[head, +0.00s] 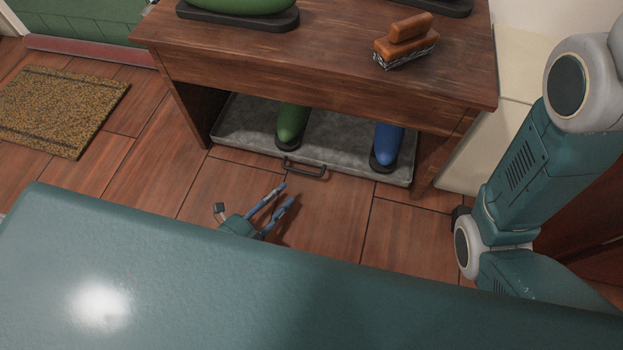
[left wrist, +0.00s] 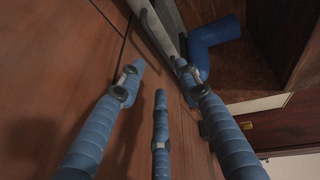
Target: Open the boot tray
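The boot tray (head: 232,128) is a grey metal tray on the floor under the wooden bench. Its dark bar handle (head: 304,170) sits on the front edge. A green boot (head: 292,122) and a blue boot (head: 387,145) stand in it. My left gripper (head: 286,193) is low over the floor, just in front of the handle and apart from it. Its fingers are spread and empty. In the left wrist view the open fingers (left wrist: 160,72) point toward the tray's grey edge (left wrist: 167,22), with the blue boot (left wrist: 214,42) beyond. My right gripper is not in view.
The wooden bench (head: 310,70) stands over the tray, with side panels at both ends. An orange-brown brush (head: 405,42) lies on top. A doormat (head: 62,110) lies at left. The floor in front of the tray is clear apart from my gripper.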

